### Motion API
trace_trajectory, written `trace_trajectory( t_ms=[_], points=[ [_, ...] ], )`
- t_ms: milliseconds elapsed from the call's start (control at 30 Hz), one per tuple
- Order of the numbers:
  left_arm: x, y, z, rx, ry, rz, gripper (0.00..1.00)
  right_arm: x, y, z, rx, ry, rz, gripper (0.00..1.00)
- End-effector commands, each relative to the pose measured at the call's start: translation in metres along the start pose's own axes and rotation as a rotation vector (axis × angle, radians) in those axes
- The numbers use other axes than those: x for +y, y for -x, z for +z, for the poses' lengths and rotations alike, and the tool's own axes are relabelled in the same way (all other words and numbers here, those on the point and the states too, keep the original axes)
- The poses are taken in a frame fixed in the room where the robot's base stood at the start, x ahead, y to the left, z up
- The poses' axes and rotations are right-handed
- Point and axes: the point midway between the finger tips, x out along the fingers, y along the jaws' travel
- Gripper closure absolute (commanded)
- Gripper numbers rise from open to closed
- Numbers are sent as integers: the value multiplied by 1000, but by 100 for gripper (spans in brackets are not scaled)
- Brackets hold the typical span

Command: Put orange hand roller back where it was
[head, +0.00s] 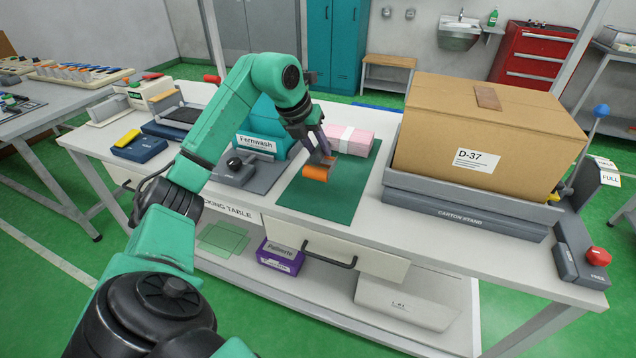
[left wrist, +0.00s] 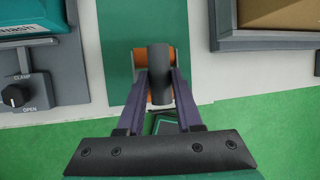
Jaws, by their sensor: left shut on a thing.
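The orange hand roller (head: 317,173) is in my left gripper (head: 318,150), above the dark green mat (head: 305,200) on the packing table. In the left wrist view the roller's orange drum (left wrist: 141,70) lies crosswise, and its dark handle (left wrist: 158,75) sits between the two fingers of my left gripper (left wrist: 155,88). The fingers are shut on the roller. I cannot tell exactly how high above the mat the roller is. My right gripper is not in view.
A pink stack with a white band (head: 350,142) lies at the mat's back. The grey clamp fixture (head: 250,172) with the teal Fernwash block (head: 263,142) stands left. A large carton (head: 480,135) on its stand (head: 460,218) stands right. The drawer (head: 340,252) is below.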

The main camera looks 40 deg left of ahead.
Motion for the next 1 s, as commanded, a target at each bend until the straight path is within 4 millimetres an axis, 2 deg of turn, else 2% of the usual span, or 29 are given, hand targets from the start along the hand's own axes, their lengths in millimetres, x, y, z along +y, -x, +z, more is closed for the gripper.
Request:
trace_trajectory(
  t_ms=[33, 100, 400, 700, 733, 767, 800, 1000],
  points=[
    [3, -17, -8, 5, -1, -2, 100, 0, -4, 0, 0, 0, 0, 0],
    [7, -31, -15, 3, 0, -1, 100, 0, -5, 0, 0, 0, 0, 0],
    [16, -75, -33, 1, -1, -3, 100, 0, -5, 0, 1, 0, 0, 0],
    [17, -79, -34, -2, -2, -2, 100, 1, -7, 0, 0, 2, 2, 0],
    [17, -78, -34, 0, -2, -1, 54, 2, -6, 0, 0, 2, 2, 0],
    [17, -78, -34, 0, -2, -2, 43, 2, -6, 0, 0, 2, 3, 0],
    [17, -78, -34, 0, -2, -2, 36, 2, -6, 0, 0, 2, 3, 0],
    [17, -78, -34, 1, -2, -2, 36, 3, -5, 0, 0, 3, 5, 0]
  ],
)
